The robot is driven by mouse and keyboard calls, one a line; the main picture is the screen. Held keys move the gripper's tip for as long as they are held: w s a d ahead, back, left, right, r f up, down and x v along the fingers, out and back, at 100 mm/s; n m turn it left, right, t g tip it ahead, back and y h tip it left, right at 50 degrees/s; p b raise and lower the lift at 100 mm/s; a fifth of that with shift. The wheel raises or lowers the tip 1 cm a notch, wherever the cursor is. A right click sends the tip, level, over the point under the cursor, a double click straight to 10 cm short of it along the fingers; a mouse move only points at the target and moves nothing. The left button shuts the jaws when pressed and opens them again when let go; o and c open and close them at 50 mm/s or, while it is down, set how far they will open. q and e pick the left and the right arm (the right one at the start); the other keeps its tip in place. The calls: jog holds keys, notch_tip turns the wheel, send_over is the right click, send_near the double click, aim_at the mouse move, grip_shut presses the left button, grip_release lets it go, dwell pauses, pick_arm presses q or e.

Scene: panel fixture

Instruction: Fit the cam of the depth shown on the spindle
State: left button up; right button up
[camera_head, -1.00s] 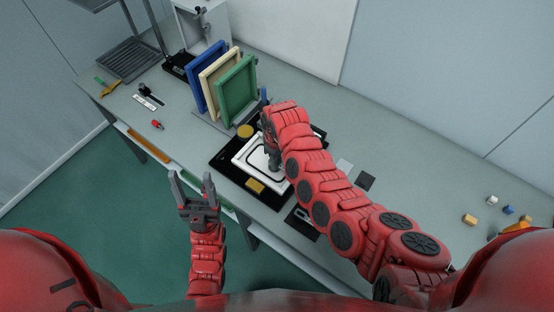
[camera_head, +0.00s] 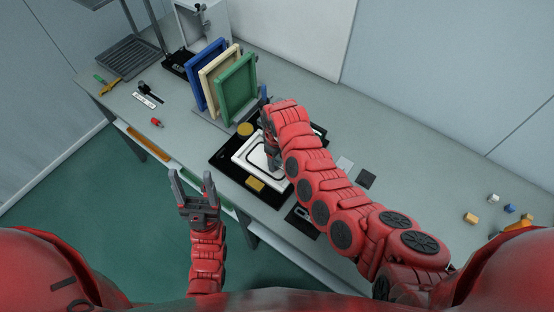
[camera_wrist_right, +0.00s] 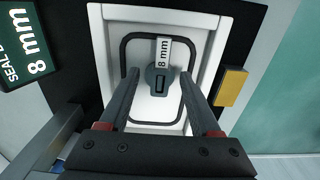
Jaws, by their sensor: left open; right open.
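A grey round cam (camera_wrist_right: 160,80) with a dark slot and a white tag reading "8 mm" (camera_wrist_right: 163,51) is at the middle of the white panel (camera_wrist_right: 101,45). The spindle itself is hidden, and I cannot tell how fully the cam is seated. My right gripper (camera_wrist_right: 157,88) is open, one finger on each side of the cam; contact is unclear. In the head view it reaches down over the white panel (camera_head: 240,152), mostly behind its own arm. A dark green sign (camera_wrist_right: 26,45) beside the panel reads "8 mm". My left gripper (camera_head: 192,183) is open and empty, off the bench's front edge.
Blue, cream and green frames (camera_head: 238,90) stand upright behind the panel. A yellow block (camera_wrist_right: 232,86) sits beside it, and a yellow round piece (camera_head: 245,129) behind. Small blocks (camera_head: 470,218) lie at the far right.

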notch_tip(320, 180, up, 8)
jog(key=b, duration=0.2)
jog(key=shift+f+b, duration=0.15)
jog(key=shift+b, duration=0.2)
notch_tip(320, 180, up, 8)
jog(key=p, duration=0.2)
send_over(278, 163)
jog(key=shift+w+a+r, duration=0.1)
jog(key=shift+a+r, duration=0.05)
jog(key=shift+r, duration=0.5)
